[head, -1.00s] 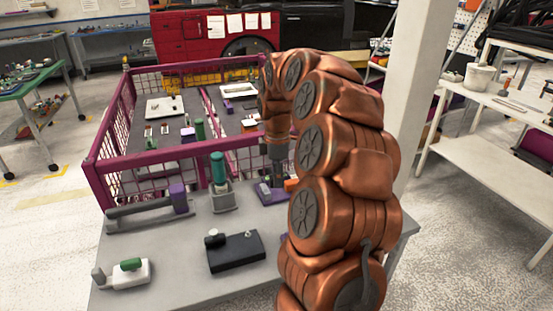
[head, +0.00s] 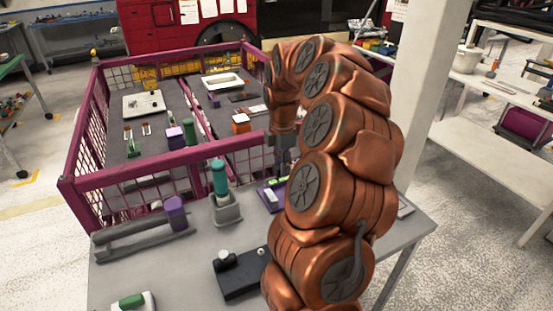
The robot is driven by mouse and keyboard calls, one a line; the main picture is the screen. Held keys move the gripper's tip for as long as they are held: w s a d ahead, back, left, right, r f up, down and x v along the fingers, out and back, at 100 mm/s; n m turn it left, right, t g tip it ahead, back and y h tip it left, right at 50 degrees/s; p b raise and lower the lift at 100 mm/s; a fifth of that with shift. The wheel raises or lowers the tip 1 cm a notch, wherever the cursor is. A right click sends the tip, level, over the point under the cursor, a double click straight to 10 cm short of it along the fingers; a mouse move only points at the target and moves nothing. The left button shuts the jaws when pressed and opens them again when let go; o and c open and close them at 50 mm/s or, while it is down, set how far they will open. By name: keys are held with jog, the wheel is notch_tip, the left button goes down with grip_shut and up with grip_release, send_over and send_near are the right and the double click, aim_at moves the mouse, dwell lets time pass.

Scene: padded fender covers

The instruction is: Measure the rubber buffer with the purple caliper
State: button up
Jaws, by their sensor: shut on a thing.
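A long grey tool with a purple block at its right end (head: 145,236) lies at the table's left; it looks like the purple caliper. My gripper (head: 284,165) points down over the table's far side, partly behind my arm. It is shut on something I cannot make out. A purple, white and green object (head: 270,197) shows directly below or at its fingertips; whether they touch is unclear. I cannot identify the rubber buffer with certainty. A green-topped cylinder (head: 219,177) stands upright in a grey holder (head: 227,210), left of my gripper.
A black block with knobs (head: 238,276) and a white-and-green item (head: 133,301) sit on the near grey table (head: 178,275). A magenta mesh cage (head: 125,181) behind holds several items, including an orange box (head: 240,124). A pale pillar (head: 421,80) rises at right.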

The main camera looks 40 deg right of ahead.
aim_at(283, 197)
jog(key=shift+s+d+f+b, duration=0.15)
jog(key=shift+f+b, duration=0.2)
jog(key=shift+f, duration=0.35)
jog(key=shift+s+d+f+b, duration=0.1)
jog(key=shift+f+b, duration=0.2)
jog(key=shift+f, duration=0.4)
jog(key=shift+w+f+b, duration=0.1)
jog(key=shift+f+b, duration=1.1)
jog(key=shift+f, duration=1.85)
jog(key=shift+f, duration=0.45)
jog(key=o, duration=1.1)
notch_tip(283, 197, up, 12)
jog(key=shift+f, duration=0.1)
